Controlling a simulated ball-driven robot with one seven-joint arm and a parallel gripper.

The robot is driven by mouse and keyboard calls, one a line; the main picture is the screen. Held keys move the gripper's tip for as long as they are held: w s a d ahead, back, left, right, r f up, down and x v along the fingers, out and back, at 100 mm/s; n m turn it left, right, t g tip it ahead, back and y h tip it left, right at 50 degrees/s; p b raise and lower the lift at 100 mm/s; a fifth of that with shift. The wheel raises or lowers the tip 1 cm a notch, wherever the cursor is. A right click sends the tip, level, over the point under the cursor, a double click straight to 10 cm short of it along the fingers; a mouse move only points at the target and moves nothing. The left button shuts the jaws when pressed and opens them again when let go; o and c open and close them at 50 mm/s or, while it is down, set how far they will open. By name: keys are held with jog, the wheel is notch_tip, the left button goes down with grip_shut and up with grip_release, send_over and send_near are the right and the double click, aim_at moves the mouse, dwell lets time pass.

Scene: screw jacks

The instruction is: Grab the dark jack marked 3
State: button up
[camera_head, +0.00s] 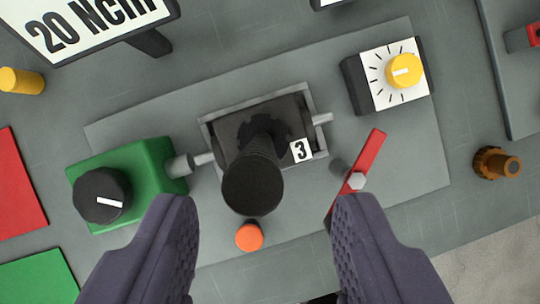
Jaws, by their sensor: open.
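The dark jack (252,178) stands in the middle of the view, a black post with a round top rising toward the camera from a dark base in a grey frame. A white label marked 3 (301,151) sits at the right of its base. My gripper (262,215) is open, with one purple-grey finger low on the left and one low on the right. The jack's top shows above and between the fingertips. Nothing is between the fingers that I can see to be gripped, and I cannot tell the depth gap.
A green block with a black knob (132,185) is left of the jack. A red lever (362,168) stands near the right finger. An orange button (249,237) lies below the jack. A yellow dial (403,71), a brass knob (497,163) and a "20 Ncm" sign (85,22) are farther out.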

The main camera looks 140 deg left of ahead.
aim_at(255, 144)
jog(key=x, duration=0.3)
jog(key=b+x, duration=0.1)
jog(key=x, duration=0.2)
jog(key=shift+w, duration=0.25)
jog(key=shift+r, duration=0.1)
grip_shut()
dwell(0.8)
jog(key=shift+w+r, duration=0.1)
